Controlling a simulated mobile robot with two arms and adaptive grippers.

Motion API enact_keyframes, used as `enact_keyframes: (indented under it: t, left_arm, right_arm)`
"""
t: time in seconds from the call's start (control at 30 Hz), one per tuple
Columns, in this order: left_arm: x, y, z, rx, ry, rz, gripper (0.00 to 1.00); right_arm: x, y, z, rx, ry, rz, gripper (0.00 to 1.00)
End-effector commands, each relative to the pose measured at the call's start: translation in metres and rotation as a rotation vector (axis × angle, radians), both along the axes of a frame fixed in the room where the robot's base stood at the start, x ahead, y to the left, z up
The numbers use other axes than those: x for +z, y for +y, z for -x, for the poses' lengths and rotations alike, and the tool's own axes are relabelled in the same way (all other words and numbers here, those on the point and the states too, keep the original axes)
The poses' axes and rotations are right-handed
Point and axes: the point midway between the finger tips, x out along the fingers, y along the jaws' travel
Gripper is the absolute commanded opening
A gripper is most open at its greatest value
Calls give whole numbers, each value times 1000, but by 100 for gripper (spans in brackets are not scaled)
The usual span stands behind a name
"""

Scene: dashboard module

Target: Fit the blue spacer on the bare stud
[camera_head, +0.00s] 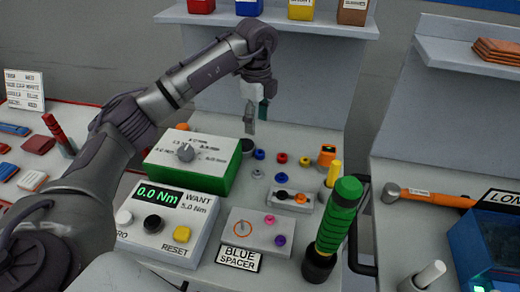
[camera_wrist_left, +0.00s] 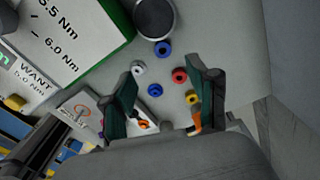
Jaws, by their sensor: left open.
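Two blue ring-shaped spacers lie on the grey bench: one farther back (camera_head: 259,154) and one nearer the front (camera_head: 281,177). The bare stud (camera_head: 242,228) stands on a grey plate (camera_head: 258,240), inside an orange circle, above a "BLUE SPACER" label (camera_head: 240,257). Pink and purple rings (camera_head: 269,220) (camera_head: 280,240) sit on the plate's other spots. My left gripper (camera_head: 256,122) is open, empty and above the bench behind the rings. My right gripper is out of view.
Red (camera_head: 282,158), yellow (camera_head: 305,161) and grey (camera_head: 257,174) rings lie close around the blue ones. A green-sided box (camera_head: 192,160) and a torque readout (camera_head: 168,222) stand left. A green-handled tool (camera_head: 339,215) stands upright at front right.

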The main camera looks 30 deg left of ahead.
Motion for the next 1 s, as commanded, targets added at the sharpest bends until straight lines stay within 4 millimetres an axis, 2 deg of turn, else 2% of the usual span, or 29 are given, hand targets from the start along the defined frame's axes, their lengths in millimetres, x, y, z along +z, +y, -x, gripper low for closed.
enact_keyframes:
  t: [0.1,0.2,0.47,0.7,0.8,1.0]
  left_arm:
    - [-25,0,1,0,3,-1,59]
    - [-41,0,0,0,2,-1,59]
    - [-60,-1,-1,0,2,-1,59]
    - [-95,-6,-3,2,2,-1,59]
    - [-104,-6,-3,1,0,-1,59]
    - [-107,-6,-4,0,-2,-1,59]
  right_arm:
    - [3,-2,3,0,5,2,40]
    - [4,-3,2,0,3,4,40]
    - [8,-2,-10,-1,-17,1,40]
    - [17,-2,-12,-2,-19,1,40]
    - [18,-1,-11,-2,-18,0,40]
    - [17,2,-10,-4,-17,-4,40]
